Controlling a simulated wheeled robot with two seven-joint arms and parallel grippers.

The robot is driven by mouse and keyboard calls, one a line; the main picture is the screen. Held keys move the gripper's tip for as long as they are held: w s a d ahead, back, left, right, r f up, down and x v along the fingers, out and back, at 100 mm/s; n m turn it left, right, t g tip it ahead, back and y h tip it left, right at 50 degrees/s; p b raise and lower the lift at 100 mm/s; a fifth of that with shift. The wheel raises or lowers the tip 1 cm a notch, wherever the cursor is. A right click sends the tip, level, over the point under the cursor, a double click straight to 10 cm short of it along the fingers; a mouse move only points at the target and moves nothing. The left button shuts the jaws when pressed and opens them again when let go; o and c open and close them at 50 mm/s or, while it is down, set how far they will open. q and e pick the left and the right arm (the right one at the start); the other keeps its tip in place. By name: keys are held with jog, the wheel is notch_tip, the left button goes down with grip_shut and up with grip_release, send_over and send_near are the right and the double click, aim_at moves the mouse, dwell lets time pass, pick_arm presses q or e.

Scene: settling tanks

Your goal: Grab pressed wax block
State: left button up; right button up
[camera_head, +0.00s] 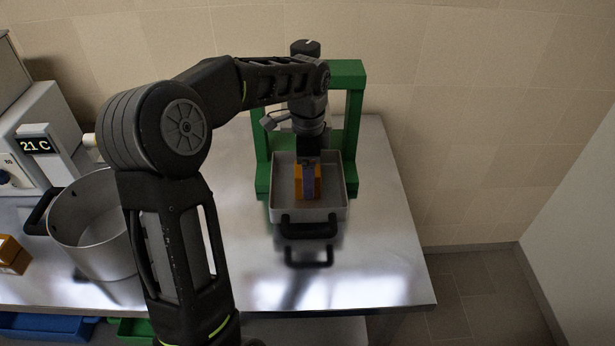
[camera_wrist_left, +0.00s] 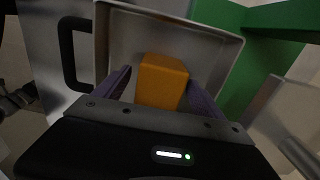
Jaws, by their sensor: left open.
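The wax block (camera_head: 299,182) is orange and sits in a shallow grey metal tray (camera_head: 283,215) in the green press frame (camera_head: 354,120). In the left wrist view the block (camera_wrist_left: 163,68) stands between the two purple fingers of my left gripper (camera_wrist_left: 160,84), inside the tray (camera_wrist_left: 160,18). My left gripper (camera_head: 308,184) points down into the tray from above, open, with its fingers on either side of the block. Whether a finger touches the block cannot be told. The gripper partly hides the block in the head view. My right gripper is not in view.
The tray has a black handle (camera_head: 308,229) at its front. A large metal pot (camera_head: 88,225) and a machine with a 21 C display (camera_head: 36,145) stand at left. The steel table (camera_head: 375,260) is clear at front right.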

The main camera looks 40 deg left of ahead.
pick_arm(q)
jog(key=shift+f, duration=1.25)
jog(key=shift+c, duration=0.2)
jog(key=c, duration=1.7)
